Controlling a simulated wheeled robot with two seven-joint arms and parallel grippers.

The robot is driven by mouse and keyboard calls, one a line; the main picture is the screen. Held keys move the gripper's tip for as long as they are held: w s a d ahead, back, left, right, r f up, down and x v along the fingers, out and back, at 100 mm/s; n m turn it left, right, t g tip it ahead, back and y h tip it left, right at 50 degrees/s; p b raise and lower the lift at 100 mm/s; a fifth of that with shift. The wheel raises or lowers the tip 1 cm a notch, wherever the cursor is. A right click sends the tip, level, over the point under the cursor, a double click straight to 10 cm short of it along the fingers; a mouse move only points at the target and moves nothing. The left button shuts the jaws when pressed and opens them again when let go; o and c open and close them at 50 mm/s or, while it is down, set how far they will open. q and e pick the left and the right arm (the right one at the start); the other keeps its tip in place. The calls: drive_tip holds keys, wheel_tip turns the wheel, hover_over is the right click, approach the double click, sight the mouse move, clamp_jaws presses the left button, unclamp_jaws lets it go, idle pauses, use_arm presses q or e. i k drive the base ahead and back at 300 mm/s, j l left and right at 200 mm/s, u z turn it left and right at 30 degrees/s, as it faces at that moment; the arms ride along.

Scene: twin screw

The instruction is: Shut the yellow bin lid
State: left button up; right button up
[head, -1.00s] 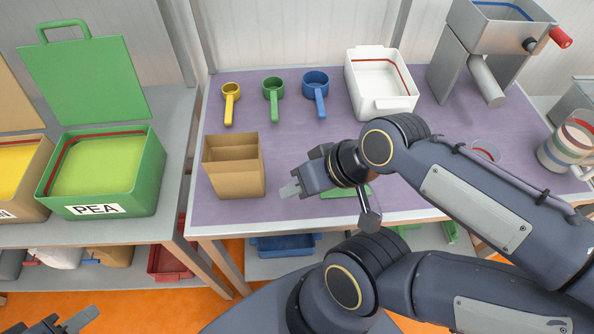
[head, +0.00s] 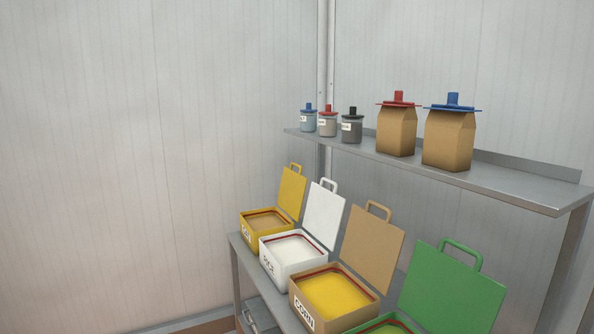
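The yellow bin (head: 245,229) stands at the far left end of the bench row, with brownish contents and a label on its front. Its yellow lid (head: 292,193) stands open, tilted up at the bin's back right side, with a loop handle on its top edge. Neither of my grippers is in the head view now, so I cannot see how they are set.
A white bin (head: 273,262), a tan bin (head: 357,318) and a green bin, partly cut off, follow to the right, their lids open. A wall shelf (head: 490,188) above holds jars (head: 327,124) and tan bags (head: 447,140). Left is bare wall.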

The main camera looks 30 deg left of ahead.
sight(291, 196)
drive_tip(key=z, duration=0.35)
drive_tip(key=i+j+z, duration=0.1)
drive_tip(key=j+z, duration=0.3)
drive_tip(key=j, duration=0.25)
drive_tip(key=j+z, duration=0.35)
drive_tip(key=j, duration=0.3)
